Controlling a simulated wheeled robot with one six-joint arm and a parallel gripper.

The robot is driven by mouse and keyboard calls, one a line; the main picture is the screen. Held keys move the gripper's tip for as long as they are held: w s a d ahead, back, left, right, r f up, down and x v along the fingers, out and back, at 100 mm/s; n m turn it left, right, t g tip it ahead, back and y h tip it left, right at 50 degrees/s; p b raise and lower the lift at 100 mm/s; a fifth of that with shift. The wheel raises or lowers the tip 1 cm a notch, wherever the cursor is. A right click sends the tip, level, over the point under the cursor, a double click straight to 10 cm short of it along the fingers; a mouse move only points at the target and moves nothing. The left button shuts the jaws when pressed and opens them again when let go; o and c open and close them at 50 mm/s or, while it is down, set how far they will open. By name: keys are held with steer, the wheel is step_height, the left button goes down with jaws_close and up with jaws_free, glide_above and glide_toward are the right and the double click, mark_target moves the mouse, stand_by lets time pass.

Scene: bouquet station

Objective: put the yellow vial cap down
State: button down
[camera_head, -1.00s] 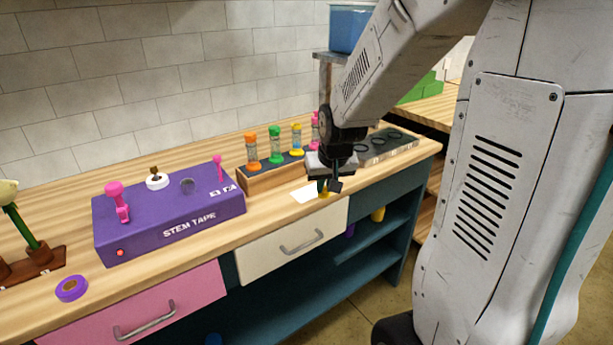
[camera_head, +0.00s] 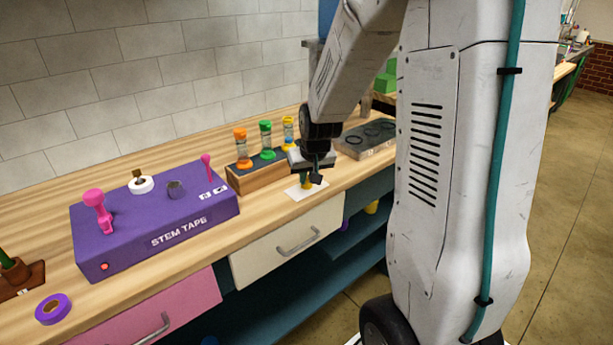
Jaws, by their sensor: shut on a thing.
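My gripper (camera_head: 309,178) is shut on a small yellow piece, the yellow vial cap (camera_head: 308,185), which is mostly hidden by the dark fingers. The gripper points down over a white card (camera_head: 297,194) on the wooden counter, in front of the vial rack. The cap shows low over the card; I cannot tell whether it touches it.
The wooden vial rack (camera_head: 257,181) holds vials with orange (camera_head: 241,148), green (camera_head: 266,140) and yellow (camera_head: 289,132) parts. A purple stem tape box (camera_head: 150,220) stands to the left. A dark tray (camera_head: 365,139) lies to the right. The counter's front edge is close to the card.

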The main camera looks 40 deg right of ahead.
steer(key=shift+f, duration=0.15)
steer(key=c, duration=1.5)
jaws_free()
steer(key=v, duration=1.1)
steer(key=s+a+r+n+g, duration=0.1)
steer(key=s+a, duration=0.4)
steer(key=s, duration=0.2)
steer(key=s+a+r+n+g+y, duration=0.1)
steer(key=s+a+r, duration=0.1)
steer(key=s+a, duration=0.3)
steer(key=s+a+r+n+g, duration=0.1)
steer(key=s+a, duration=0.4)
steer(key=s, duration=0.6)
steer(key=shift+a+r+n, duration=0.2)
steer(key=shift+r+n, duration=0.3)
steer(key=shift+r, duration=0.25)
